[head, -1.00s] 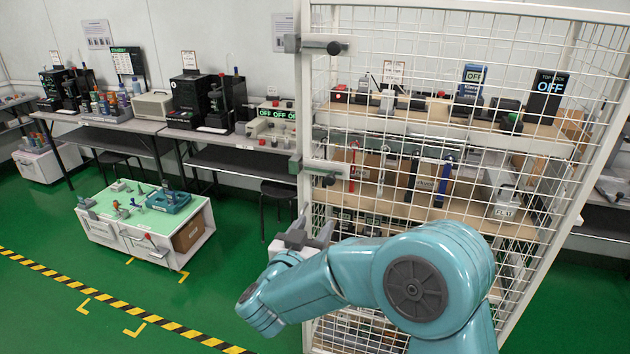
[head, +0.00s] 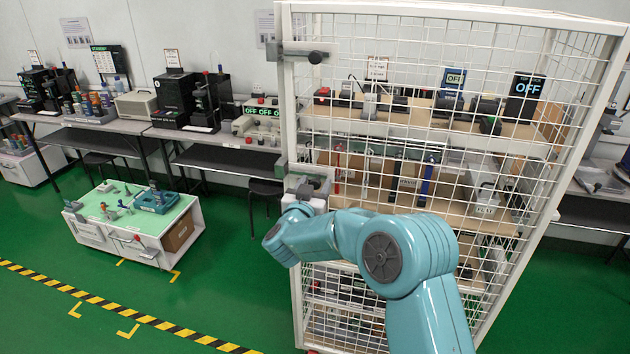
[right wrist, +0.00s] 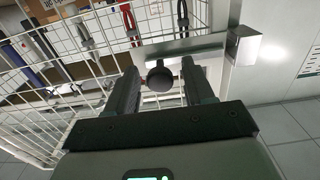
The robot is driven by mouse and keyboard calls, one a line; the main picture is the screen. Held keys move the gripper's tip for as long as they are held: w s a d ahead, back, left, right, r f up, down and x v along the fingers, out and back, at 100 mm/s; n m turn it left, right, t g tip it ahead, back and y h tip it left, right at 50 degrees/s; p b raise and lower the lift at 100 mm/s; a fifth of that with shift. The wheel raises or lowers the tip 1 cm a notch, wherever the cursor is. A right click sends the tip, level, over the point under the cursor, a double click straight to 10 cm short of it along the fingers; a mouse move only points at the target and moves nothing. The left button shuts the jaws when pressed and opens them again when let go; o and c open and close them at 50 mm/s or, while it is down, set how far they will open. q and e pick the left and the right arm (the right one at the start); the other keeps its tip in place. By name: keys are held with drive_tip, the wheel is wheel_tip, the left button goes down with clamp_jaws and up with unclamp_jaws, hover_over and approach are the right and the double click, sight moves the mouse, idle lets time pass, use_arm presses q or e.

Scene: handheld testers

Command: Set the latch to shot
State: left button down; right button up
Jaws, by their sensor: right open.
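A wire-mesh cage (head: 425,120) carries a lower latch (head: 312,171) on its left post, with a pale plate and a grey block at its left end. My right gripper (head: 306,188) is at this latch, and its fingers cover the knob in the head view. In the right wrist view the round dark knob (right wrist: 160,77) lies between the two open fingers of my right gripper (right wrist: 157,70), with gaps at its sides. The latch plate (right wrist: 188,47) runs behind it to the metal block (right wrist: 243,45). My left gripper is not in view.
An upper latch (head: 316,57) with a black knob sits higher on the same post. Testers stand on the cage's shelves behind the mesh. A low white cart (head: 135,225) and benches with testers (head: 190,140) stand to the left. Green floor between is clear.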

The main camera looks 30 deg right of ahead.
drive_tip(key=shift+w+d+r, duration=0.1)
drive_tip(key=shift+d, duration=0.2)
drive_tip(key=shift+w, duration=0.1)
drive_tip(key=shift+c, duration=1)
clamp_jaws()
